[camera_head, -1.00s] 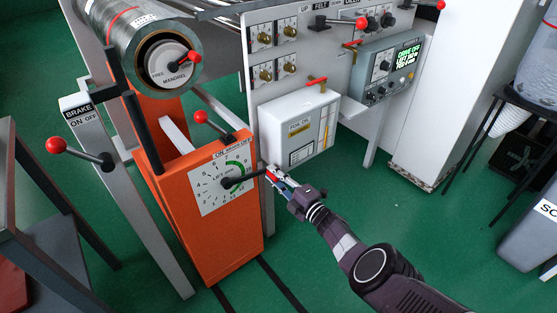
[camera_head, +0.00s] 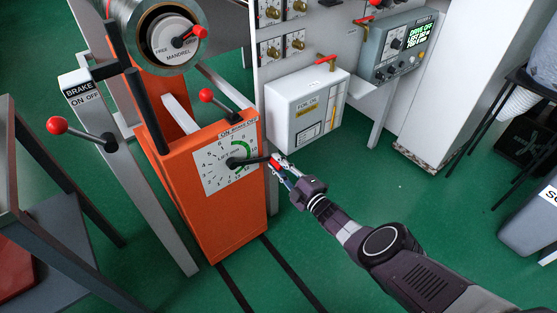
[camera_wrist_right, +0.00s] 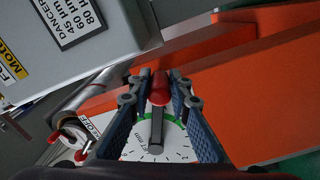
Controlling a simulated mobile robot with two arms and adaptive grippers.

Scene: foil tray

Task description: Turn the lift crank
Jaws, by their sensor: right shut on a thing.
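The lift crank (camera_head: 252,159) is a dark arm with a red knob (camera_wrist_right: 160,88), on the white lift dial (camera_head: 214,174) of an orange housing (camera_head: 228,222). In the head view the crank points right from the dial's centre. My right gripper (camera_head: 276,163) is at the crank's outer end, shut on the red knob. In the right wrist view its two blue fingers (camera_wrist_right: 162,92) flank the knob, with the crank arm and part of the dial between them. My left gripper is not in view.
A red-knobbed lever (camera_head: 219,103) stands atop the housing, with a brake lever (camera_head: 82,137) to the left. A grey-white box (camera_head: 305,108) hangs just behind my right gripper. A control unit (camera_head: 396,48) is at upper right.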

